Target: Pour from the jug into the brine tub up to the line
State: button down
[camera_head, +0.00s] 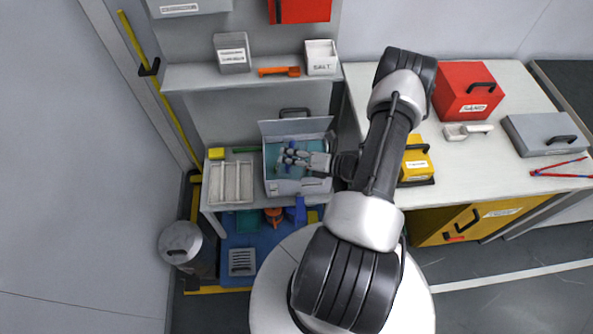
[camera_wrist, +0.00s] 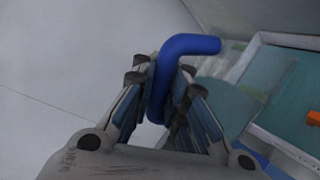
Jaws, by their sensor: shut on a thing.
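The brine tub is most likely the open grey box (camera_head: 283,187) with a teal inside, on the left bench in the head view. My gripper (camera_head: 290,158) reaches over it from the right. In the wrist view my gripper (camera_wrist: 160,75) is shut on the jug's bent blue handle (camera_wrist: 190,45). A pale, see-through shape right of the fingers appears to be the jug's body (camera_wrist: 228,88). In the head view only small blue bits of the jug (camera_head: 289,164) show among the fingers. The jug's tilt, its contents and the tub's line cannot be made out.
A divided white tray (camera_head: 232,183) sits left of the tub. A shelf above holds a salt box (camera_head: 320,58), a grey box (camera_head: 232,52) and an orange tool (camera_head: 279,71). A yellow case (camera_head: 415,163) stands right of my arm. A wall is close at left.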

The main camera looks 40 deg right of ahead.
jog(key=shift+w+d+r, duration=0.1)
jog(key=shift+r, duration=0.1)
jog(key=shift+w+d+r, duration=0.1)
jog(key=shift+d, duration=0.05)
jog(key=shift+d+r+m, duration=0.1)
jog(key=shift+m, duration=0.2)
dwell(0.5)
jog(key=shift+w+d+r, duration=0.1)
jog(key=shift+w+d+r, duration=0.1)
dwell(0.6)
jog(key=shift+d+r+m, duration=0.1)
jog(key=shift+d+m, duration=0.05)
jog(key=shift+m, duration=0.15)
